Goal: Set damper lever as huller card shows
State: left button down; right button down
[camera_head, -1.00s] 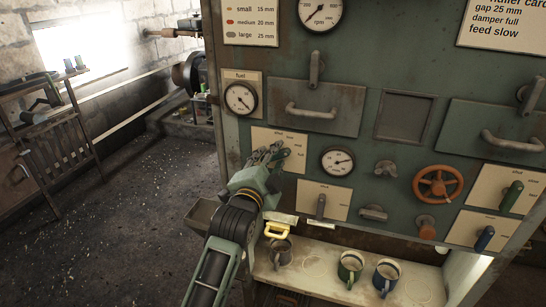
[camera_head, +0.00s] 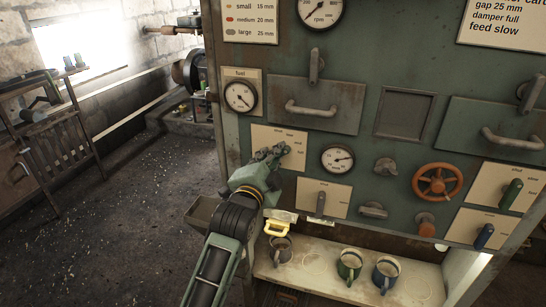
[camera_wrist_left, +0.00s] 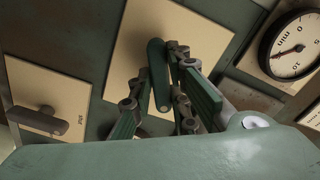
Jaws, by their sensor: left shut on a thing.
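My left gripper (camera_head: 270,155) is at a pale card (camera_head: 262,133) on the green panel, left of a small round gauge. In the left wrist view its fingers (camera_wrist_left: 160,98) are closed around a green lever (camera_wrist_left: 156,60) in front of the pale plate (camera_wrist_left: 128,45). In the head view the fingers hide most of this lever. The printing by it is too small to read surely. My right gripper is not in view.
A grey lever (camera_head: 320,203) stands on a lower card. An orange handwheel (camera_head: 437,182), a green lever (camera_head: 511,193) and a blue lever (camera_head: 484,236) are to the right. Mugs, including a green one (camera_head: 349,266), stand on the shelf below. Open floor lies left.

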pick_arm(q)
jog(key=shift+r+m+p, duration=0.1)
jog(key=shift+m+p, duration=1.05)
jog(key=shift+m, duration=1.65)
jog(key=c, duration=1.7)
grip_release()
jog(key=v, duration=1.2)
